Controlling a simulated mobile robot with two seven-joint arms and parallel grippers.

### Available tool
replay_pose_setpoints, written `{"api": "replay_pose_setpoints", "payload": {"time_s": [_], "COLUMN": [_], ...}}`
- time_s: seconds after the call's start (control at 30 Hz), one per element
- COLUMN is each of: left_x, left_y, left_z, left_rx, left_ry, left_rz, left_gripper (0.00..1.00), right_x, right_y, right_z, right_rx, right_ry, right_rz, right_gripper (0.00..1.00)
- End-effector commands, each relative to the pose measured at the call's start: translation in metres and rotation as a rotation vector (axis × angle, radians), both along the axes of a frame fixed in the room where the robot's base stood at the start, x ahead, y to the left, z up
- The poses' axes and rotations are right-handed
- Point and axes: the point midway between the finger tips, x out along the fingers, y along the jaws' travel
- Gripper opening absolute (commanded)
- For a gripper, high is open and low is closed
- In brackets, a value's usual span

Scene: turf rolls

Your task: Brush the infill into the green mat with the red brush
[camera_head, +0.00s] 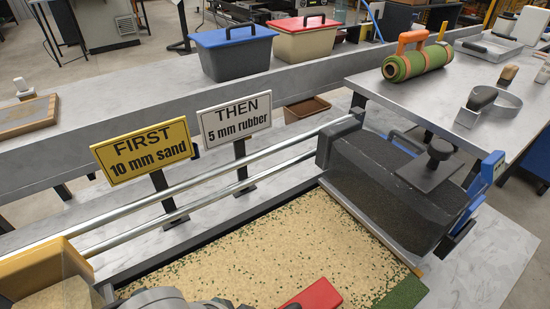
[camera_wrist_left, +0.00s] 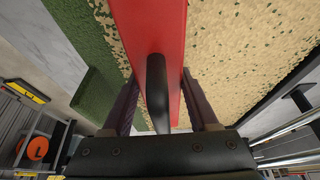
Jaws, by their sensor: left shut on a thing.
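The red brush (camera_head: 315,297) shows at the bottom edge of the head view, partly cut off, over the mat. In the left wrist view its red body (camera_wrist_left: 150,25) carries a black handle, and my left gripper (camera_wrist_left: 162,103) is shut on that handle. The green mat (camera_head: 403,295) is mostly covered by tan infill (camera_head: 260,245), with green flecks showing through. A bare green strip shows at the mat's right end, and also in the left wrist view (camera_wrist_left: 95,100). Whether the bristles touch the infill is hidden. My right gripper is not in view.
A dark-filled hopper (camera_head: 390,185) stands on the rails (camera_head: 230,180) at the mat's far right; a yellow box (camera_head: 45,270) is at left. Signs (camera_head: 143,152) read first 10 mm sand, then 5 mm rubber. A green roll (camera_head: 418,63) lies on the right table.

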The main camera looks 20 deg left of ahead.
Motion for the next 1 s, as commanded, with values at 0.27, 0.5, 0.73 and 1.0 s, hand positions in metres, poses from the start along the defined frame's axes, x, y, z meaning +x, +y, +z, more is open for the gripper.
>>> {"api": "replay_pose_setpoints", "payload": {"time_s": [0.27,0.5,0.73,1.0], "left_x": [0.026,0.047,0.067,0.09], "left_y": [-0.02,-0.036,-0.051,-0.069], "left_z": [-0.002,-0.002,-0.003,-0.003], "left_rx": [-0.002,-0.002,-0.002,-0.002], "left_ry": [-0.002,-0.002,-0.002,-0.003], "left_rz": [0.0,0.0,0.0,0.0], "left_gripper": [0.0,0.0,0.0,0.0], "right_x": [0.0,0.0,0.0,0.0], "right_y": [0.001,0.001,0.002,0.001], "right_z": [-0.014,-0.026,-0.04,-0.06], "right_rx": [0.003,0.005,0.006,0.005], "right_ry": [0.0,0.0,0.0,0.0], "right_rz": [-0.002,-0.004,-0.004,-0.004], "right_gripper": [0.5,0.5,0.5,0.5]}}
